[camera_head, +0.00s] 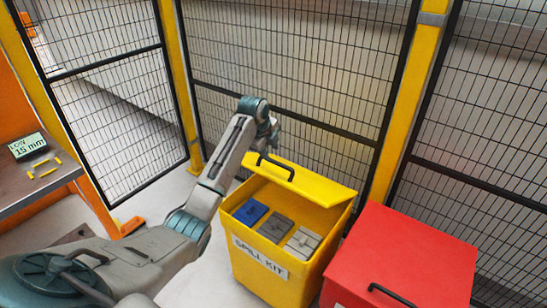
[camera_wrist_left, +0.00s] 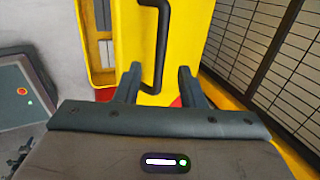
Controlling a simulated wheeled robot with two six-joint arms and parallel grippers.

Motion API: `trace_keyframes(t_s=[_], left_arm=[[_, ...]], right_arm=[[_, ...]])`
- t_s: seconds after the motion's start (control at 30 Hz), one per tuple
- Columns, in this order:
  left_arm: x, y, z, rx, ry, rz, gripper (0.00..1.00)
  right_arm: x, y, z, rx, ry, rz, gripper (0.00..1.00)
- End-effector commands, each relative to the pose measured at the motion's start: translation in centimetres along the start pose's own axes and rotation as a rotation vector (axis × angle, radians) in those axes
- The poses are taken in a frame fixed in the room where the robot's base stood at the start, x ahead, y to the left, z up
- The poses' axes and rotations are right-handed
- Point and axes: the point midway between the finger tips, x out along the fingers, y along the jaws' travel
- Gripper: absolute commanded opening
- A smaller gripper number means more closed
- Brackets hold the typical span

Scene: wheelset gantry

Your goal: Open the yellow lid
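The yellow lid (camera_head: 312,184) of the spill kit box (camera_head: 262,270) is partly raised, tilted above the box with its front open. Its black handle (camera_head: 279,166) sits on the top of the lid. The left wrist view shows the lid (camera_wrist_left: 188,25) and the handle (camera_wrist_left: 163,45) close ahead. My left gripper (camera_wrist_left: 158,74) is open, with the end of the handle between or just past its two fingertips; I cannot tell whether they touch. In the head view the left gripper (camera_head: 268,140) is by the lid's far left edge, its fingers mostly hidden. My right gripper is not in view.
Blue (camera_head: 250,212) and grey (camera_head: 275,227) packs lie inside the box. A red box (camera_head: 415,250) with a black handle stands close on the right. A mesh fence (camera_head: 300,60) with yellow posts runs behind.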

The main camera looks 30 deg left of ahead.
Motion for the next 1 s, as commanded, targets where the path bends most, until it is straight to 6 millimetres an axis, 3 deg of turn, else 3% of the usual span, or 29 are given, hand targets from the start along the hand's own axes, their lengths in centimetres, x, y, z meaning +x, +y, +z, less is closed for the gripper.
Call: trace_keyframes(t_s=[0.3,0.7,0.9,1.0], left_arm=[[4.8,0.0,0.0,-0.002,0.001,0.002,0.36],[5.6,0.0,0.0,-0.002,0.000,0.000,0.36],[5.6,0.0,0.0,-0.002,0.000,0.000,0.00],[5.6,0.0,0.0,-0.002,0.000,0.000,0.00]], right_arm=[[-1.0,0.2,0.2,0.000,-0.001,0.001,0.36],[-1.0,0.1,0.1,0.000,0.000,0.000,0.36],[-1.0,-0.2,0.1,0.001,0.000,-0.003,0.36],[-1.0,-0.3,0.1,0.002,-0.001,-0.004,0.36]])
